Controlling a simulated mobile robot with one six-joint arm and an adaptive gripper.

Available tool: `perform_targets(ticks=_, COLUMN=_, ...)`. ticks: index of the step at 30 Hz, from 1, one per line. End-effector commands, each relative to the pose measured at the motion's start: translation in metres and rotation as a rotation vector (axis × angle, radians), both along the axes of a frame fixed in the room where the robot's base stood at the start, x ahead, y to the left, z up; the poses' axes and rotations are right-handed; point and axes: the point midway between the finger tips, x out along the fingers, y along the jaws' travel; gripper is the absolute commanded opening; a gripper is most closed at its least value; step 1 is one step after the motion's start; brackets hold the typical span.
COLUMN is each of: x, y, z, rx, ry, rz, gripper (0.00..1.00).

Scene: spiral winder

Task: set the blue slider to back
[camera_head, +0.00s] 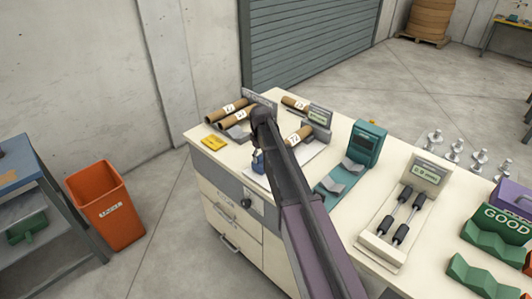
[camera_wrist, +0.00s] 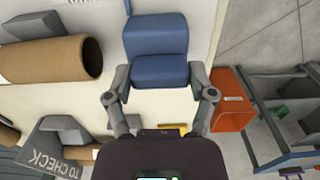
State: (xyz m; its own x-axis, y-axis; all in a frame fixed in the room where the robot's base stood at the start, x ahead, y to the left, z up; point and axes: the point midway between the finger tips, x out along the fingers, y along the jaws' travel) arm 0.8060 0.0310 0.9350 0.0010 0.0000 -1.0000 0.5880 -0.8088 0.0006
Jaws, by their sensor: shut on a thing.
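The blue slider (camera_wrist: 156,38) is a blocky, two-stepped handle in the upper middle of the wrist view. My gripper (camera_wrist: 160,76) has one finger on each side of its lower block and is shut on it. In the head view, a small part of the blue slider (camera_head: 258,162) shows at the near left part of the bench, beside my arm. My arm hides most of the fingers and part of the slider there. The track under the slider is not clearly visible.
Cardboard tubes (camera_head: 238,115) lie at the bench's back left, by a TO CHECK sign (camera_wrist: 60,150). A yellow block (camera_head: 214,142) sits near the left edge. A teal device (camera_head: 367,143) and a gauge (camera_head: 428,175) stand right of my arm. An orange bin (camera_head: 110,205) stands on the floor.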

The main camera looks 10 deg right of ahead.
Motion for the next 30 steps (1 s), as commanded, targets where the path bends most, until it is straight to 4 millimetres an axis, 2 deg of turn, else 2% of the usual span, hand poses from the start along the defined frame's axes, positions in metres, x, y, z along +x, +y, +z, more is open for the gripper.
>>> perform_targets(ticks=1, x=-0.0073, y=0.0066, z=-0.0003, rx=0.0, ry=0.001, rz=0.003, gripper=0.1)
perform_targets(ticks=4, x=-0.0109, y=0.0125, z=-0.0003, rx=0.0, ry=0.001, rz=0.002, gripper=0.1)
perform_targets(ticks=12, x=-0.0124, y=0.015, z=-0.0005, rx=0.003, ry=0.006, rz=0.001, gripper=0.1)
perform_targets(ticks=13, x=-0.0126, y=0.0152, z=-0.0005, rx=0.004, ry=0.007, rz=0.001, gripper=0.74)
perform_targets(ticks=15, x=-0.0129, y=0.0154, z=-0.0005, rx=0.004, ry=0.007, rz=0.001, gripper=0.95)
perform_targets(ticks=16, x=-0.0128, y=0.0153, z=-0.0005, rx=0.004, ry=0.007, rz=0.002, gripper=1.0)
perform_targets(ticks=30, x=-0.0095, y=0.013, z=-0.0001, rx=0.0, ry=0.001, rz=0.001, gripper=1.0)
